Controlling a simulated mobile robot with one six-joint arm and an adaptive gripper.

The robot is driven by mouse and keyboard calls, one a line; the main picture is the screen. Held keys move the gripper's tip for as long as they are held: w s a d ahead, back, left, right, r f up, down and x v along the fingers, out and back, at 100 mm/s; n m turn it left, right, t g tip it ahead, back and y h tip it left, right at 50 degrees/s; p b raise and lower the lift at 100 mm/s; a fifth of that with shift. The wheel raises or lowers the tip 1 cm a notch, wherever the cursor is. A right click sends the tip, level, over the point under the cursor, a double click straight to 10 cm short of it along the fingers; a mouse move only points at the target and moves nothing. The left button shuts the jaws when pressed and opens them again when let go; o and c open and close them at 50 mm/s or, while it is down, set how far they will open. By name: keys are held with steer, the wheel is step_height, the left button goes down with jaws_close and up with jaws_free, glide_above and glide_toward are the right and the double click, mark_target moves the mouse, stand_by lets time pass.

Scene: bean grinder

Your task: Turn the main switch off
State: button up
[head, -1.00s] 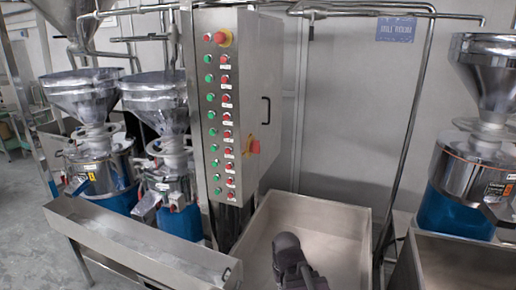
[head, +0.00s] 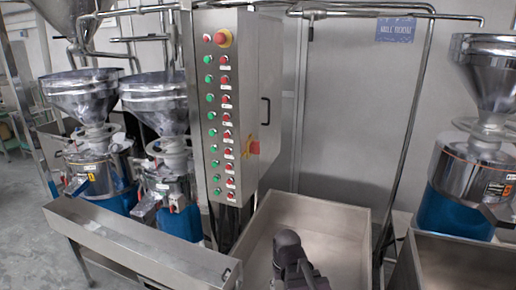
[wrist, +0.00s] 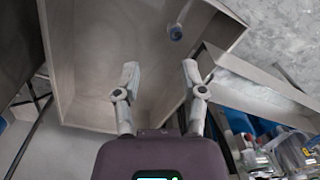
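The control cabinet (head: 223,110) stands upright in the middle of the head view, with rows of green and red buttons on its narrow front. A red and yellow switch (head: 251,146) sits on its right side face, about halfway up; its exact handle angle is too small to tell. My dark arm shows low in the head view, below and apart from the switch.
The metal trough (head: 335,225) lies right of the cabinet's foot, with a long narrow trough (head: 130,240) at the left. Blue-based grinders stand left (head: 170,190) and right (head: 470,180). Pipes run along the wall. The space before the cabinet's side face looks clear.

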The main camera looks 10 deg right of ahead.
steer(key=w+a+r+m+t+y+p, duration=0.1)
steer(key=w+r+m+y, duration=0.15)
steer(key=w, duration=0.35)
steer(key=w+a+r+m+y+p, duration=0.1)
steer(key=w+r+m+y+p, duration=0.1)
steer(key=w+m, duration=0.3)
steer(key=m+t+y+p, duration=0.7)
steer(key=m+y, duration=0.4)
steer(key=m, duration=0.5)
glide_toward(257, 154)
steer(key=s+d+r+t+b, duration=0.1)
steer(key=s+d+r, duration=0.1)
steer(key=d+r, duration=0.1)
steer(key=shift+w+d, duration=0.15)
steer(key=shift+d, duration=0.05)
steer(key=x, duration=1.4)
steer(key=shift+f, duration=0.2)
jaws_close()
